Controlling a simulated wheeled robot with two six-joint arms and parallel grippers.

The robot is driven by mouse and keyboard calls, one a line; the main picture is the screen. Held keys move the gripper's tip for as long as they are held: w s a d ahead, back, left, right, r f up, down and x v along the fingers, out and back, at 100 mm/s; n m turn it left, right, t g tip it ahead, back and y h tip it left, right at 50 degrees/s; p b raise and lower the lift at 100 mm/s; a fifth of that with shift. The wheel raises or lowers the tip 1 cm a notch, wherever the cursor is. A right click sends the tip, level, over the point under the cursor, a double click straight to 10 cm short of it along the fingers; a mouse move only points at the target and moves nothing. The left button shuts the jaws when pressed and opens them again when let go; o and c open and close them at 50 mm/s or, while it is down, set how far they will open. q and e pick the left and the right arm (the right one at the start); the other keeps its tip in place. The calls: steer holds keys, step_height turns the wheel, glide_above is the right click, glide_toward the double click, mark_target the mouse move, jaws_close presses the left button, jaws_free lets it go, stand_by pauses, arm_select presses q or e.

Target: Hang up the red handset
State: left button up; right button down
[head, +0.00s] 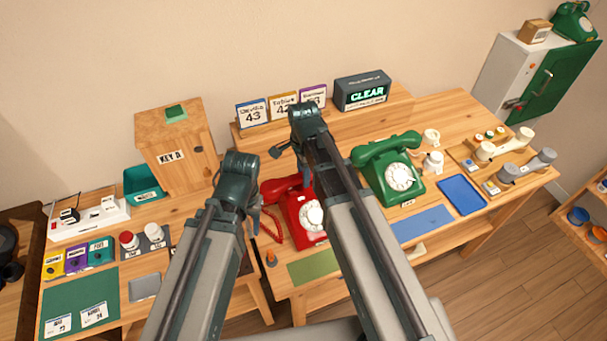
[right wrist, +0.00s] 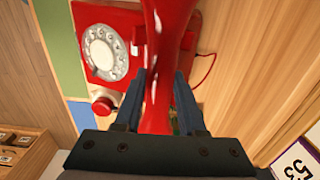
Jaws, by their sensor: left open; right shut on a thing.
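The red phone (head: 296,213) with its white dial stands on the desk in the middle of the head view, partly behind my right arm. It also shows in the right wrist view (right wrist: 95,15). My right gripper (right wrist: 158,85) is shut on the red handset (right wrist: 165,35), which looms large in front of the phone's body. In the head view the handset (head: 282,184) shows beside my right arm, at the phone's top; its gap to the cradle cannot be told. My left gripper (head: 256,217) is open and empty, left of the phone.
A green phone (head: 389,168) with its handset on stands right of my right arm. A clear-sign box (head: 362,91) and number cards (head: 252,113) stand on the back shelf. A green mat (head: 312,267) lies before the red phone. A wooden key box (head: 178,145) stands left.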

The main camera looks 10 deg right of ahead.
steer(key=shift+f+b, duration=0.6)
steer(key=shift+f, duration=0.1)
steer(key=shift+c, duration=2.1)
jaws_free()
steer(key=shift+r, duration=0.2)
step_height(320, 180, up, 14)
steer(key=p, duration=1.4)
steer(key=shift+f, duration=0.2)
